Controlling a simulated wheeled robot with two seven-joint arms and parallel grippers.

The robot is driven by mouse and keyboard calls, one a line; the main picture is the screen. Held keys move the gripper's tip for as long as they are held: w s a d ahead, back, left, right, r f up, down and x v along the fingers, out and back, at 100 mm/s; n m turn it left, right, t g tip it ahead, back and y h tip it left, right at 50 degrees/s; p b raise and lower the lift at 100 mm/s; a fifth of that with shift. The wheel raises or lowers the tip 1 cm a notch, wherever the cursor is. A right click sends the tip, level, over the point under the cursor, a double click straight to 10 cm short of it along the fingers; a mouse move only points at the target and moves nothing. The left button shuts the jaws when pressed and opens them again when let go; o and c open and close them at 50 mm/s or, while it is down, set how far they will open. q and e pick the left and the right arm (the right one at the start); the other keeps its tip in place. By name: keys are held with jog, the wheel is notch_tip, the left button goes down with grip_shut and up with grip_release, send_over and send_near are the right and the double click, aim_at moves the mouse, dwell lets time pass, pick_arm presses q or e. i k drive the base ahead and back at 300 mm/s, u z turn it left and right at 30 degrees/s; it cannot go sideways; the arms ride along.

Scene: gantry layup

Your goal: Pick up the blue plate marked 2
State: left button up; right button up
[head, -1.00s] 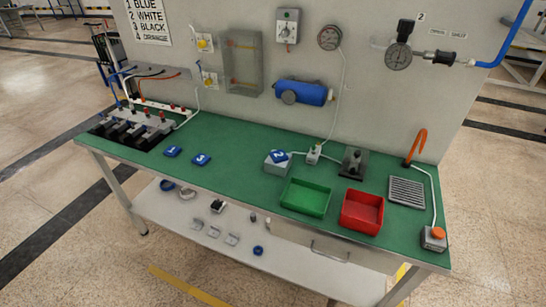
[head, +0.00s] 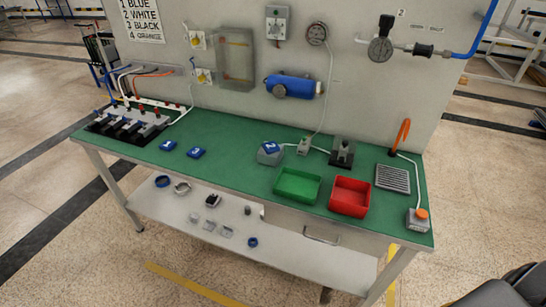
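The blue plate marked 2 (head: 269,146) lies tilted on top of a grey box (head: 270,156) at the back of the green bench, behind the green tray. Two more blue plates lie flat on the bench further left: one marked 1 (head: 168,145) and one marked 3 (head: 196,152). Neither of my grippers can be made out; a dark shape at the bottom right corner may be part of my own body.
On the green bench (head: 228,165) stand a green tray (head: 297,186), a red tray (head: 350,197), a grey grille (head: 392,178) and an orange-topped button box (head: 418,220). A wall panel with a blue tank (head: 305,87) rises behind. The bench between plate 3 and the grey box is clear.

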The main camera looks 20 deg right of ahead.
aim_at(271, 148)
jog(key=k, duration=0.85)
jog(key=z, duration=1.4)
jog(key=i, duration=0.5)
